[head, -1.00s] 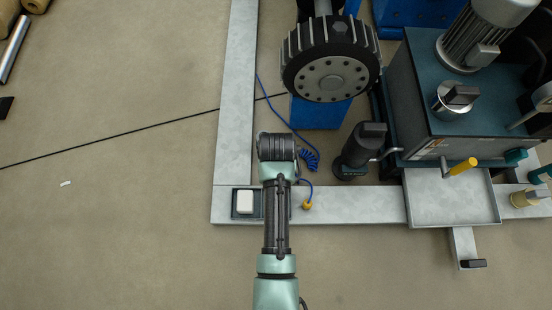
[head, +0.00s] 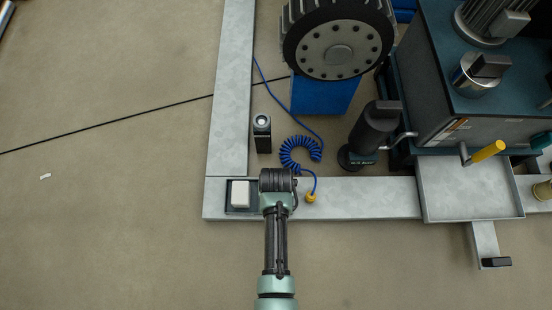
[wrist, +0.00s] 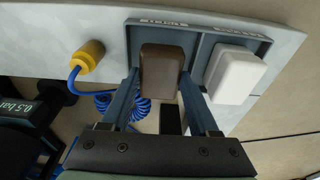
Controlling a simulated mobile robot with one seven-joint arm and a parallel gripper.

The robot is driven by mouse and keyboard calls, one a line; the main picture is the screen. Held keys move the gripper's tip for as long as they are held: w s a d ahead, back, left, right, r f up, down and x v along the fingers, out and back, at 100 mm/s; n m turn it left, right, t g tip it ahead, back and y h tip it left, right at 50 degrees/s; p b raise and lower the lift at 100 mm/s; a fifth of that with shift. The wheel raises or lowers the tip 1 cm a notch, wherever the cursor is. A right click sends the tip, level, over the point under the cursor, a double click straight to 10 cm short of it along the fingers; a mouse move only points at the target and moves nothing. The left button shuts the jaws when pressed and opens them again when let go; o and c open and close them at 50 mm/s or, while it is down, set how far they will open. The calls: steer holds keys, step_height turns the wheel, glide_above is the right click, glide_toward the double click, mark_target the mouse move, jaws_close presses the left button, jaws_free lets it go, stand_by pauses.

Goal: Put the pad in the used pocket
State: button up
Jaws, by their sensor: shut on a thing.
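My gripper (wrist: 160,76) is shut on a brown pad (wrist: 162,62) in the wrist view. The pad is at the left compartment of a dark two-pocket tray (wrist: 198,27). I cannot tell whether it touches the pocket floor. A white pad (wrist: 236,74) sits in the other pocket, on the right in this view. The white pad also shows in the head view (head: 240,194), left of my wrist. There, my wrist hides the brown pad, the fingers and the pocket beneath them. The small labels on the tray rim are too small to read.
A yellow plug (head: 311,197) with a coiled blue cable (head: 297,153) lies close to the right of my wrist. A small black device (head: 262,132) and a dark cylindrical tool (head: 372,135) stand beyond.

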step_height(320, 180, down, 3)
steer(key=shift+r+b, duration=0.2)
steer(key=shift+b, duration=0.55)
steer(key=shift+r, duration=0.1)
steer(key=o, duration=1.1)
steer(key=shift+f, duration=0.2)
steer(key=shift+c, duration=0.2)
